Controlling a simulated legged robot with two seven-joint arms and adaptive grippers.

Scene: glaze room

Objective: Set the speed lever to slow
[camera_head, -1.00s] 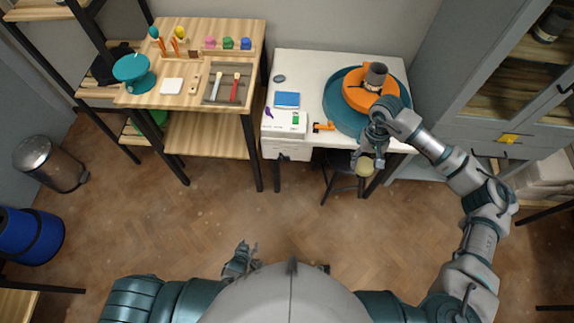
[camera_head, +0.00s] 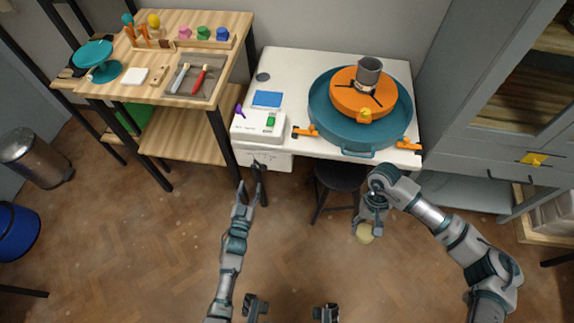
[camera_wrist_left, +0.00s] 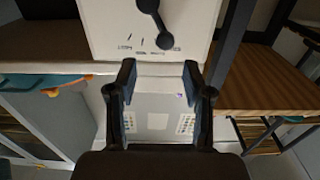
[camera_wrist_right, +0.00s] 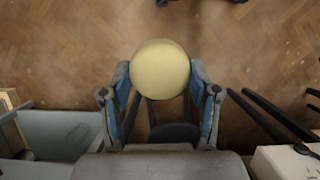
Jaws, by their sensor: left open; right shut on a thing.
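The speed lever (camera_wrist_left: 157,22) is a black lever on the front of a white control box, seen in the left wrist view. Small printed labels lie beside it, too blurred to read surely. The white box (camera_head: 258,125) stands at the left end of the white table. My left gripper (camera_head: 249,188) is open and empty, just in front of and below the box front. In the left wrist view its fingertips (camera_wrist_left: 158,80) are apart, short of the lever and not touching it. My right gripper (camera_head: 370,222) is shut on a round pale yellow thing (camera_wrist_right: 160,68) above the floor.
A teal potter's wheel basin (camera_head: 330,110) with an orange wheel head and grey pot fills the table's right. A dark stool (camera_head: 340,178) stands below. A wooden tool shelf (camera_head: 150,90) is left.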

